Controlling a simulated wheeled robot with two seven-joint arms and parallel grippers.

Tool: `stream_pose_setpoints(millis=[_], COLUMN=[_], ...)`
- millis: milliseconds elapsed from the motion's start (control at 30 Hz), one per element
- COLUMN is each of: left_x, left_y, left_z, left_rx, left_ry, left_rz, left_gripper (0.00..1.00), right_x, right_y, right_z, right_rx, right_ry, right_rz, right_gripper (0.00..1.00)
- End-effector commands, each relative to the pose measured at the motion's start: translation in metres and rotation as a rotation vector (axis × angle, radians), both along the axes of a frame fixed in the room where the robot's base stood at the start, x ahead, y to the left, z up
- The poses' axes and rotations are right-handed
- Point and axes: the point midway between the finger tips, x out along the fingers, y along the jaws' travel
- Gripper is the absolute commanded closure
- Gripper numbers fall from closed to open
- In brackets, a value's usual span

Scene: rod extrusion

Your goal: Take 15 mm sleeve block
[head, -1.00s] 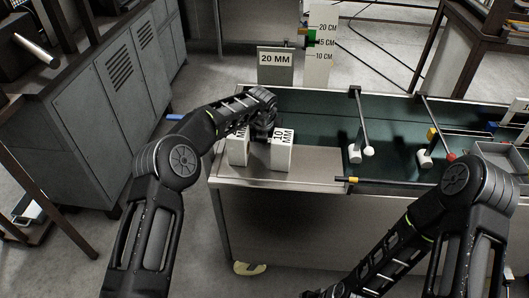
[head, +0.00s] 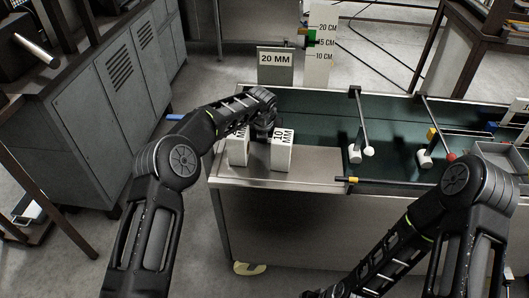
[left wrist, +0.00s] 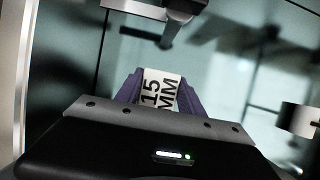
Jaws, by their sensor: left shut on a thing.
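A white block (left wrist: 160,93) marked 15 MM shows in the left wrist view, between the two purple fingers of my left gripper (left wrist: 159,84). The gripper is shut on it. In the head view my left arm reaches over the left end of the bench, and its dark hand (head: 262,131) is between and behind two white blocks. The right one is the 10 MM block (head: 281,156). The label of the left white block (head: 238,152) is partly hidden. The 15 MM block cannot be made out in the head view. My right gripper is out of view.
The bench (head: 225,172) has a green inset surface with lever-like rods (head: 362,128). A 20 MM sign (head: 275,67) and a centimetre scale (head: 319,70) stand behind it. A grey tray (head: 498,160) is at the right. Grey cabinets (head: 125,95) stand at the left.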

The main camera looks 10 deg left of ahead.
Motion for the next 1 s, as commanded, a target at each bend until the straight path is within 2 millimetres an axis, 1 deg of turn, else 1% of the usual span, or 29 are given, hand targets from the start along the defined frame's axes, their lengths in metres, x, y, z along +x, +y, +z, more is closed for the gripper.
stream_pose_setpoints(millis=[233, 367, 467, 700, 800, 900, 1000], left_x=[0.001, 0.001, 0.001, 0.001, 0.001, 0.001, 0.001], left_y=[0.000, 0.000, 0.000, 0.000, 0.000, 0.000, 0.000], left_z=[0.002, 0.011, 0.026, 0.073, 0.089, 0.098, 0.101], left_rx=[-0.001, -0.001, -0.001, -0.003, -0.001, -0.001, 0.000], left_ry=[-0.002, -0.003, -0.005, -0.005, -0.005, -0.002, -0.002], left_rz=[0.000, 0.001, 0.001, 0.001, 0.001, 0.001, 0.000], left_gripper=[1.00, 1.00, 1.00, 1.00, 1.00, 1.00, 1.00], right_x=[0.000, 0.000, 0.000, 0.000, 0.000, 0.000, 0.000], right_y=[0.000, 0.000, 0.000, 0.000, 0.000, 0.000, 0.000], right_z=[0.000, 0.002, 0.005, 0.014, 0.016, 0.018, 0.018], right_rx=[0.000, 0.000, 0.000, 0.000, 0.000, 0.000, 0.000], right_ry=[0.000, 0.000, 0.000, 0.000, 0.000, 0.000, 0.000], right_rz=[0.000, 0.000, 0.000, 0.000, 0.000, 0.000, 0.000], right_gripper=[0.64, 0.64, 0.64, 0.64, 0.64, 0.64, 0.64])
